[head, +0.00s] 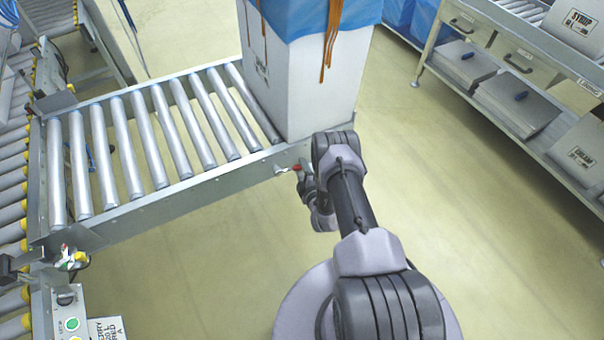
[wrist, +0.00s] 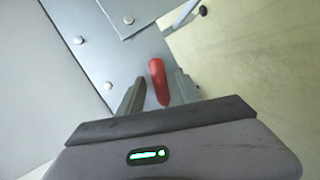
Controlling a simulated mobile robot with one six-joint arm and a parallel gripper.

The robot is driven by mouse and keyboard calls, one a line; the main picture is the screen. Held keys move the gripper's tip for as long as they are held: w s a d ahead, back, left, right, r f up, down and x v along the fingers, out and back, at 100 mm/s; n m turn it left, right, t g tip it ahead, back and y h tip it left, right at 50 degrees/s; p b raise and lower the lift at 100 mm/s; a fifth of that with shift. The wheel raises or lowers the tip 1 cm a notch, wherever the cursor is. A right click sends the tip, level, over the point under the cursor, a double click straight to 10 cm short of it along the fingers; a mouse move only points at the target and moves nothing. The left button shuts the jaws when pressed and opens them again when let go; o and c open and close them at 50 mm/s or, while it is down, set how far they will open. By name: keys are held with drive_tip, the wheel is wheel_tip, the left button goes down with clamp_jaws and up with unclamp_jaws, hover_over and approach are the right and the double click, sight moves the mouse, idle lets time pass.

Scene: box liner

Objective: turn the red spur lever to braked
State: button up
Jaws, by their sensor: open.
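The red spur lever (head: 298,168) is on the side rail at the near right end of the short roller conveyor, just below the big box. In the wrist view its red handle (wrist: 158,82) points toward me and lies between the two open fingers of my gripper (wrist: 160,92). The fingers stand apart from the handle, with a narrow gap on each side. In the head view my gripper (head: 306,178) is beside the lever, partly hidden by my wrist. The lever's pivot is not clear in either view.
A tall white box (head: 300,85) with a blue liner and brown drips stands at the conveyor's right end. The side rail (head: 190,200) runs left to a control post with a green button (head: 72,324). A shelf rack (head: 500,60) stands right. The floor between is clear.

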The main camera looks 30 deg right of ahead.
clamp_jaws()
idle(1.4)
